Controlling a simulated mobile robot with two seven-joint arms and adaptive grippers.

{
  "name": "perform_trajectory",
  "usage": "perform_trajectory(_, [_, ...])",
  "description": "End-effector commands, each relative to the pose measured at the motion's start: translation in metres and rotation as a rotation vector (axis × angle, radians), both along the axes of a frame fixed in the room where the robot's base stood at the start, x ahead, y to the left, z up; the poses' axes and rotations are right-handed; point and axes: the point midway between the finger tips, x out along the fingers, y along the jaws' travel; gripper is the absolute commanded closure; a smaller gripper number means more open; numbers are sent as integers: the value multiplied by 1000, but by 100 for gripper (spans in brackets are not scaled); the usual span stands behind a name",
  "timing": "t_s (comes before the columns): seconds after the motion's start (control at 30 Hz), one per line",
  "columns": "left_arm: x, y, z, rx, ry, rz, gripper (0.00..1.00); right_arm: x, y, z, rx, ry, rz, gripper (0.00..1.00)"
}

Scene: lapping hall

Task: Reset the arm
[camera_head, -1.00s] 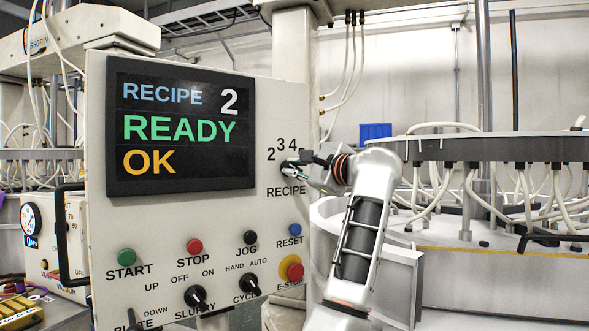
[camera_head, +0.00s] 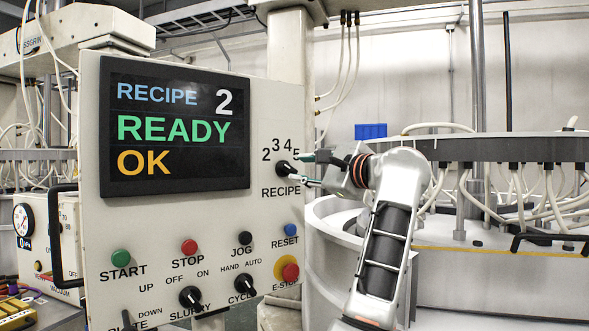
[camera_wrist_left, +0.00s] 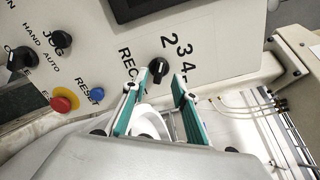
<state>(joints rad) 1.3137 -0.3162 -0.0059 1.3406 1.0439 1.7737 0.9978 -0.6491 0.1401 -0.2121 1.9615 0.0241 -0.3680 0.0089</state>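The black RECIPE knob (camera_head: 287,169) sits on the upright control panel (camera_head: 215,222), below the numbers 2, 3, 4 and 5. The screen (camera_head: 176,130) above reads RECIPE 2, READY, OK. My left gripper (camera_head: 306,170) is just to the right of the knob, its two green-lined fingers apart with nothing between them. In the left wrist view the knob (camera_wrist_left: 158,68) stands free just beyond the open fingertips (camera_wrist_left: 154,85). I cannot tell exactly which number its pointer faces. My right gripper is not in view.
START (camera_head: 121,257), STOP (camera_head: 189,246) and RESET (camera_head: 291,230) buttons, a red E-STOP (camera_head: 290,272), and JOG (camera_head: 245,238), SLURRY (camera_head: 190,298) and CYCLE (camera_head: 249,286) controls are on the panel. A round machine with hoses (camera_head: 500,150) stands behind my arm.

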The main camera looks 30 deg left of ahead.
Motion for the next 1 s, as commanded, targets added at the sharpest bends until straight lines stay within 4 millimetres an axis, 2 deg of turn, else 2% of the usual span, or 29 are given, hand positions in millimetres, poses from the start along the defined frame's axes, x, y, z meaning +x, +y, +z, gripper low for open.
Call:
perform_trajectory(0.2, [-6, -14, 0, 0, 0, 1, 72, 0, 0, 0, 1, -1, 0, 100])
perform_trajectory(0.73, [-6, -14, -1, 6, 5, 3, 72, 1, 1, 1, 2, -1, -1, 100])
perform_trajectory(0.87, [-5, -5, -16, 87, 77, 43, 72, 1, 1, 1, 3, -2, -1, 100])
perform_trajectory(1.0, [-8, 11, -49, 310, 271, 140, 72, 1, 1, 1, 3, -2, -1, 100])
